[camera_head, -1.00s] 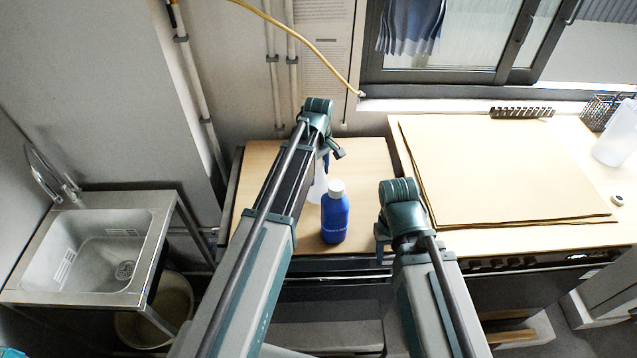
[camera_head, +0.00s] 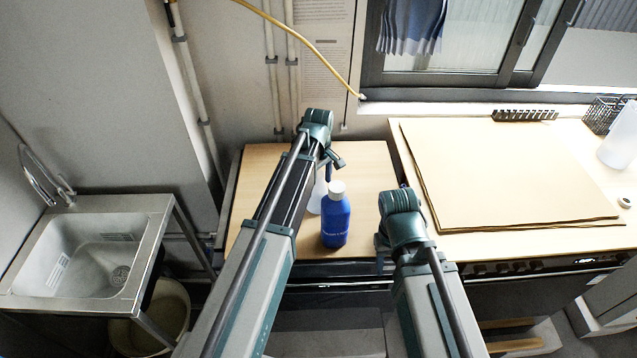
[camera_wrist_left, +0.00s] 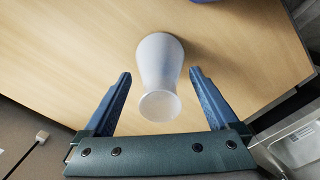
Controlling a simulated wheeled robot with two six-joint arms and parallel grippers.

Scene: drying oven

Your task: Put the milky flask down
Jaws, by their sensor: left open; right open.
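The milky flask (camera_wrist_left: 158,65) stands on the wooden table top in the left wrist view, its open mouth towards the camera. In the head view it is partly hidden behind my left arm, and a pale part of it (camera_head: 315,198) shows beside the blue bottle. My left gripper (camera_wrist_left: 160,76) is open, with one finger on each side of the flask and visible gaps between. In the head view my left gripper (camera_head: 335,160) hangs over the small table (camera_head: 262,160). My right gripper (camera_head: 383,246) is open and empty near the table's front edge, its fingers mostly hidden.
A blue bottle with a white cap (camera_head: 336,218) stands close to the flask, between my arms. Brown sheets (camera_head: 500,175) cover the counter to the right. A steel sink (camera_head: 90,255) stands at the left. The table's back right part is clear.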

